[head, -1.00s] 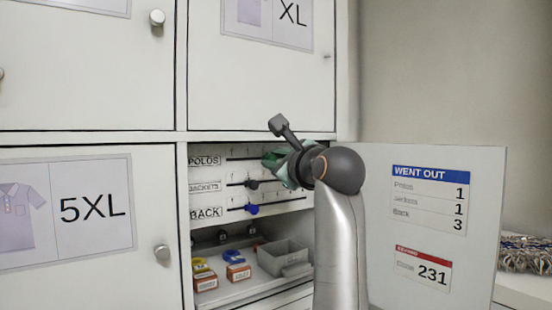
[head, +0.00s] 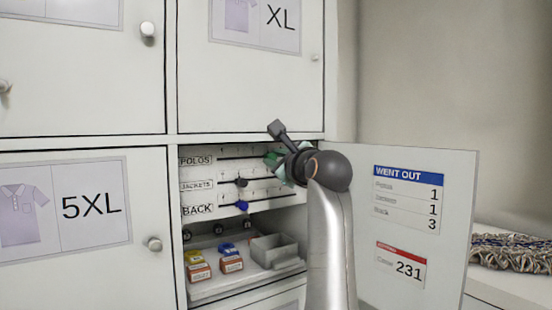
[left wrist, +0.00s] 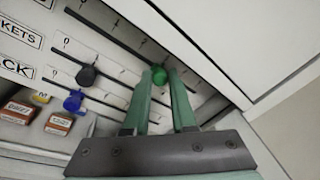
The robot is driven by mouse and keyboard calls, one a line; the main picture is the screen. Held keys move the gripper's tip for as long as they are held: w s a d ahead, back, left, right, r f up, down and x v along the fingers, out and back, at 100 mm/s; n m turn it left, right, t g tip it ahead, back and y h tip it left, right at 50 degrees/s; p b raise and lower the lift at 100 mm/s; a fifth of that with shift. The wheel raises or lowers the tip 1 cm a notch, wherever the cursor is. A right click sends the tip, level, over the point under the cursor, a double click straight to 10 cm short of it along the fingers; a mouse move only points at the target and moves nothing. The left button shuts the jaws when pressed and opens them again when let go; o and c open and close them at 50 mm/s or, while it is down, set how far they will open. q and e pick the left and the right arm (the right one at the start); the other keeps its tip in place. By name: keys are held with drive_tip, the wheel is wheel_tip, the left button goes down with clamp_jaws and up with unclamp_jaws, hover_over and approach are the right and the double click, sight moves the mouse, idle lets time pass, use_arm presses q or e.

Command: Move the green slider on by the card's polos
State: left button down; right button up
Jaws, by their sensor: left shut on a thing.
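The green slider (left wrist: 159,76) is on the top rail, the one labelled POLOS (head: 196,161). My left gripper (left wrist: 163,78) is shut on its knob, with the fingertips on either side. In the head view the gripper (head: 275,160) and arm cover most of the knob and the right part of the rail. I cannot read exactly which mark the slider stands at. The card (head: 409,200) on the open door reads WENT OUT, with 1 in the polos line, 1 in the jackets line and 3 in the back line. My right gripper is not in view.
The black slider (head: 240,183) and blue slider (head: 241,206) sit on the rails below, close to my fingers. A grey bin (head: 274,251) and small labelled boxes (head: 231,264) stand underneath. The open door (head: 455,215) flanks my arm on the right.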

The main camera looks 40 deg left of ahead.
use_arm(q)
drive_tip(key=c, duration=0.7)
unclamp_jaws()
drive_tip(key=shift+s+d, duration=0.2)
drive_tip(key=shift+d, duration=0.15)
drive_tip(key=b+v, duration=0.3)
drive_tip(key=v, duration=0.8)
drive_tip(key=shift+s+d, duration=0.25)
drive_tip(key=shift+d, duration=0.05)
